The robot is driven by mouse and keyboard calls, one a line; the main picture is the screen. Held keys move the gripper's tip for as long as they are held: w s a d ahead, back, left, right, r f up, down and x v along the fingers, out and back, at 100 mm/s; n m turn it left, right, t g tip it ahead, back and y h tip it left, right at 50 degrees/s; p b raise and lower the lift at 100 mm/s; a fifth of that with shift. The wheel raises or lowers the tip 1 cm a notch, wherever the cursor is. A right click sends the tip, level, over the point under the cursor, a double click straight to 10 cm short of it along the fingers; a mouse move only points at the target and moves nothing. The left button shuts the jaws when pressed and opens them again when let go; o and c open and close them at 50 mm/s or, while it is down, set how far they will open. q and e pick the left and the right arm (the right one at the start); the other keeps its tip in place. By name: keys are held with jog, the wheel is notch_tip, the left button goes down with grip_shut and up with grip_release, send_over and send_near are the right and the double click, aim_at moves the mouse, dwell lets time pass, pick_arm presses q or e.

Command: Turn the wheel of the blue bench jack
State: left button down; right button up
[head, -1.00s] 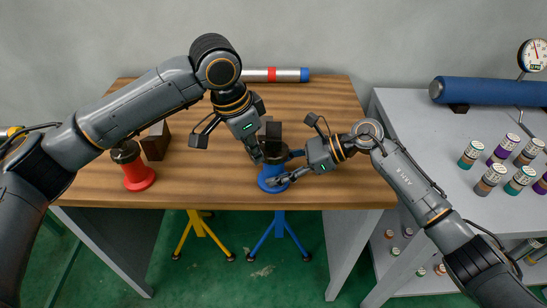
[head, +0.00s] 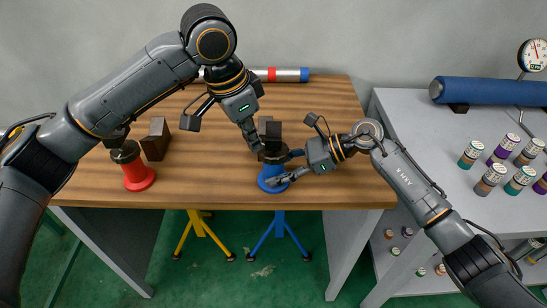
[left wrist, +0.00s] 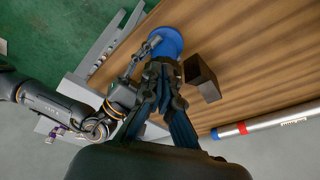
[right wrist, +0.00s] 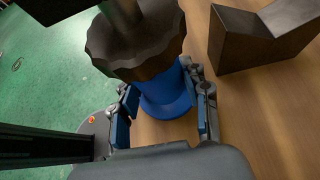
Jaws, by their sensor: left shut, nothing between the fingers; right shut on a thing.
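The blue bench jack (head: 272,184) stands near the table's front edge, with its dark ribbed wheel (head: 270,158) on top. The wheel fills the upper part of the right wrist view (right wrist: 135,48). My right gripper (head: 286,167) is shut on the jack's blue body below the wheel, one finger on each side in the right wrist view (right wrist: 165,108). My left gripper (head: 257,148) is shut and empty, its fingertips pointing down at the wheel's left side. In the left wrist view its fingers (left wrist: 160,72) hide most of the wheel; contact cannot be told.
A dark block (head: 273,132) stands just behind the jack. A red jack (head: 138,175) and another dark block (head: 156,140) stand at the left. A banded pipe (head: 285,75) lies at the back.

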pick_arm(q)
jog(key=shift+v, duration=0.8)
jog(key=shift+w+d, duration=0.1)
jog(key=shift+d, duration=0.05)
